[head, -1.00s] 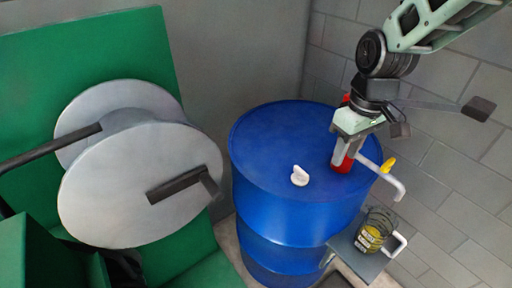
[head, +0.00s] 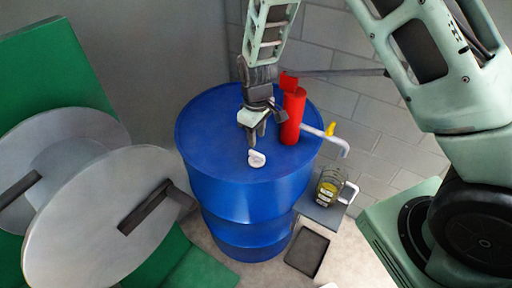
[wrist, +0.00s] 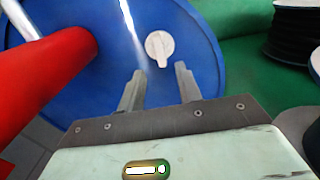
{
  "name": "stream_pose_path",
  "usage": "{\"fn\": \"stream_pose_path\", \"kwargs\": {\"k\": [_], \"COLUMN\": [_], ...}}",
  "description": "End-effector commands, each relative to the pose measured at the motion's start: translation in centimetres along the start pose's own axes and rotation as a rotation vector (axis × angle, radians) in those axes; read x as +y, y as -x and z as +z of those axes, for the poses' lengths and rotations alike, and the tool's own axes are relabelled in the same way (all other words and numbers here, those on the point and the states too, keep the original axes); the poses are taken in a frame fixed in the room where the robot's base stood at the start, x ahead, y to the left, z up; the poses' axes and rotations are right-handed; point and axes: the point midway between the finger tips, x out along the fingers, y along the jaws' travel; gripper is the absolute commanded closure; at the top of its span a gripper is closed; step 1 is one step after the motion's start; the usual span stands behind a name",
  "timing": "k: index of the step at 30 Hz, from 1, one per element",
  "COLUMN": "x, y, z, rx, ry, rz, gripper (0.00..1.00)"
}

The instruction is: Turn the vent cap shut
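The white vent cap (head: 256,159) sits on top of the blue drum (head: 203,140), toward the front of its lid. In the wrist view the vent cap (wrist: 159,46) is a white disc with a raised grip bar, just beyond my fingertips. My gripper (head: 252,142) is above the drum lid, close behind the cap in the head view. In the wrist view its two fingers (wrist: 158,72) are apart with nothing between them. The cap is not between the fingers. Whether the fingertips touch the lid I cannot tell.
A red pump (head: 292,118) with a white spout (head: 335,142) stands on the drum, close right of my gripper. A jug (head: 328,188) is on a grey stand below the spout. A large grey reel (head: 95,215) is at left. A dark tray (head: 307,252) lies on the floor.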

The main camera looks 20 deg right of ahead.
Motion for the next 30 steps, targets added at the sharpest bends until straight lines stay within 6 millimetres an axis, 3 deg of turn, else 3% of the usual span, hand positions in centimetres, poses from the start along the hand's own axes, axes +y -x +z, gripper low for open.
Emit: {"fn": "stream_pose_path", "kwargs": {"k": [6, 12, 25, 28, 29, 30], "x": [0.0, 0.0, 0.0, 0.0, 0.0, 0.0], "y": [-4.1, -6.4, -7.4, -7.4, -7.4, -7.4], "z": [0.1, 0.0, 0.0, 0.0, 0.0, 0.0], "rx": [-0.003, 0.000, 0.001, 0.001, 0.001, 0.001], "ry": [-0.001, -0.001, 0.000, 0.000, 0.000, 0.000], "rz": [-0.002, 0.000, 0.000, 0.000, 0.000, 0.000], "gripper": [0.65, 0.65, 0.65, 0.93, 1.00, 1.00]}}
